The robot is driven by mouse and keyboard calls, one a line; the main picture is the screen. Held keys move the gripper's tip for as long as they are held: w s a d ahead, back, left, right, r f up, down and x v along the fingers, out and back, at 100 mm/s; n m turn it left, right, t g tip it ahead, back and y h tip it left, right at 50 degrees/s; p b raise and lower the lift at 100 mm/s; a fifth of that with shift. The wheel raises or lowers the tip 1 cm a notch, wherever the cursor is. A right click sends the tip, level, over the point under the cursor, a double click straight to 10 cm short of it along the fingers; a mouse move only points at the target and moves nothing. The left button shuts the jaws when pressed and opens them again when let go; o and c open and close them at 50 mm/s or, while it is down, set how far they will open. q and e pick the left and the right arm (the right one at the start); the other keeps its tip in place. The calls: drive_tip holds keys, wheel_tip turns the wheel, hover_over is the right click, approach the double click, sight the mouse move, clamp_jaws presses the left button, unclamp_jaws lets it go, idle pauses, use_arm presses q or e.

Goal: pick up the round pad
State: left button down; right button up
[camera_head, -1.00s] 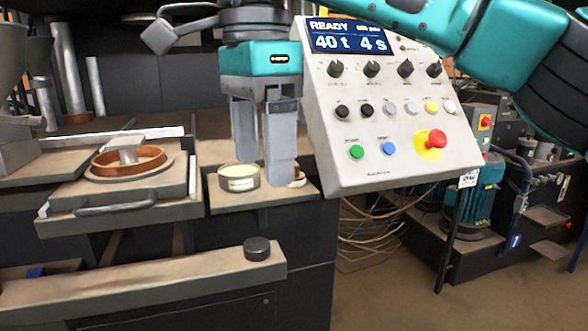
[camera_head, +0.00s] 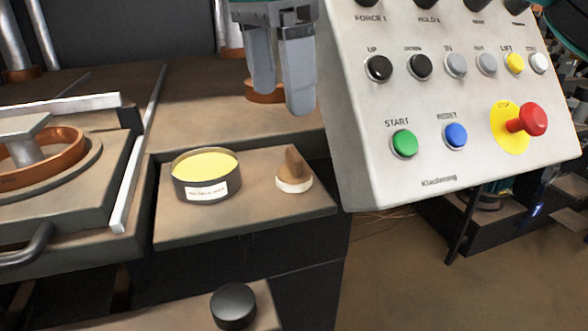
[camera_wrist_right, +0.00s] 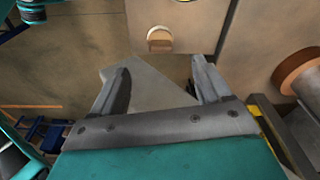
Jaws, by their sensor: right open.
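The round pad (camera_head: 294,184) is a small white disc with a brown handle on top. It sits on a small shelf, to the right of an open tin. In the right wrist view the pad (camera_wrist_right: 159,41) shows beyond the fingertips, near the top middle. My right gripper (camera_head: 282,96) is open and empty, with its fingers pointing down. In the head view its fingertips appear above the pad, apart from it. The right wrist view also shows the spread fingers (camera_wrist_right: 161,72) with nothing between them. My left gripper is not in view.
The tin (camera_head: 207,176) with yellow contents stands close left of the pad. A tilted control panel (camera_head: 450,120) with buttons stands close right of the gripper. A copper-coloured ring (camera_head: 45,150) lies at the left. A black knob (camera_head: 233,306) is in front, below the shelf.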

sight(294, 151)
drive_tip(key=f, duration=0.3)
drive_tip(key=f+b, duration=0.1)
drive_tip(key=shift+w+d+f, duration=0.15)
drive_tip(key=shift+d+f, duration=0.1)
drive_tip(key=shift+f, duration=0.05)
drive_tip(key=f, duration=0.1)
drive_tip(key=f+b, duration=0.1)
drive_tip(key=f, duration=0.1)
drive_tip(key=d+f, duration=0.1)
drive_tip(key=f, duration=0.1)
drive_tip(key=shift+w+f, duration=0.1)
drive_tip(key=shift+w, duration=0.25)
drive_tip(key=c, duration=1.1)
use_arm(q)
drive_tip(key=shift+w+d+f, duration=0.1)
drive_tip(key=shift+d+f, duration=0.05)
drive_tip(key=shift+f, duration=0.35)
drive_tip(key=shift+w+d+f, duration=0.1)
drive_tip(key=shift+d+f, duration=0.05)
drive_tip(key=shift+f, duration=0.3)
